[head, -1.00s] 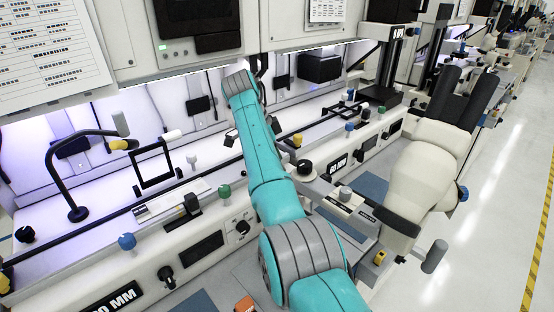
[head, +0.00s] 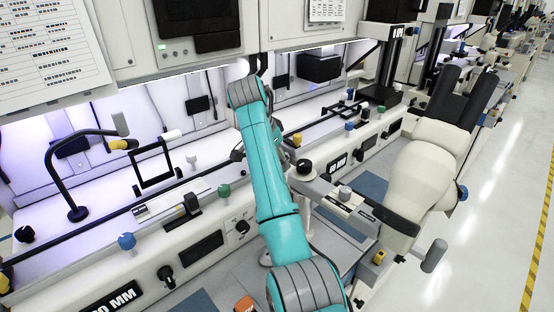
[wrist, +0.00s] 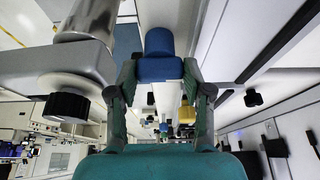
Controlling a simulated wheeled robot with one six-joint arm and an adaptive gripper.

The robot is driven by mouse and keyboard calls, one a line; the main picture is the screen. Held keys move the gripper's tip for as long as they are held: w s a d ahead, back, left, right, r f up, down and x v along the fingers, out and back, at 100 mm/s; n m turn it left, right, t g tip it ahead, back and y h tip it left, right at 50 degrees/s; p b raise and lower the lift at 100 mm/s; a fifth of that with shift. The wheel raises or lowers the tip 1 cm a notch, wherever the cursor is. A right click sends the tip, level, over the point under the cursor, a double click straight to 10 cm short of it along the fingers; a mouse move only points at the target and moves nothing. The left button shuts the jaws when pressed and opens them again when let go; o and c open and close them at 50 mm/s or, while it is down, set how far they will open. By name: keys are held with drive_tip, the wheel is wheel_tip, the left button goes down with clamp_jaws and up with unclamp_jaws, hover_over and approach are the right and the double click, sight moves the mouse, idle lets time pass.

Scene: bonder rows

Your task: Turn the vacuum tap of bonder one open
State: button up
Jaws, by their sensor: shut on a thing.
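In the wrist view, a blue tap (wrist: 160,58) with a rounded end and a wider blue base sits between the fingers of my gripper (wrist: 158,72). Both fingers close in on its sides, one on each side. In the head view, my arm hides this tap and most of the gripper; only a dark bit of the gripper shows at the arm's left edge. I see no label on the tap, and its turn angle is hard to tell.
A black round knob (wrist: 66,106) stands beside the left finger, and a yellow knob (wrist: 186,112) lies beyond the right one. In the head view, a green knob (head: 224,191) and another blue knob (head: 127,241) are left of my arm. A cream microscope (head: 420,170) stands right.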

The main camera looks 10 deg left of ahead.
idle(0.4)
drive_tip(key=o, duration=1.2)
drive_tip(key=shift+c, duration=0.2)
